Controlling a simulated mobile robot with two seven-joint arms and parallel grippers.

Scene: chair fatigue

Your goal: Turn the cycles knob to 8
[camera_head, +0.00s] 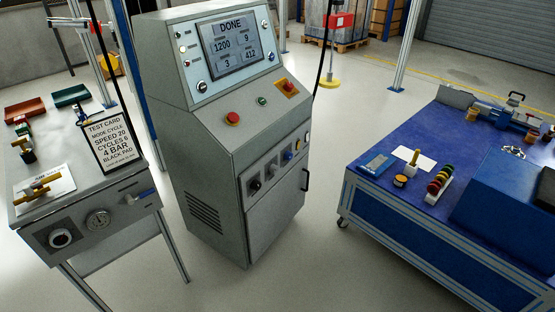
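A grey control console (215,150) stands in the middle. Its tilted screen (231,42) reads DONE, with values 1200, 9, 3 and 412; the labels are too small to read. The lower front panel carries a row of small controls, including a dark knob (255,186), another knob (271,170) and a blue control (287,156). I cannot tell which is the cycles knob or where any pointer stands. A test card (109,142) on the left bench lists mode cycle, speed 20, a cycles number and 4 bar. Neither of my grippers is in view.
A red button (233,118) and a red switch on a yellow plate (287,87) sit on the console's ledge. A grey bench (95,195) with a gauge stands left; a blue-topped table (400,215) stands right. Open floor lies in front of the console.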

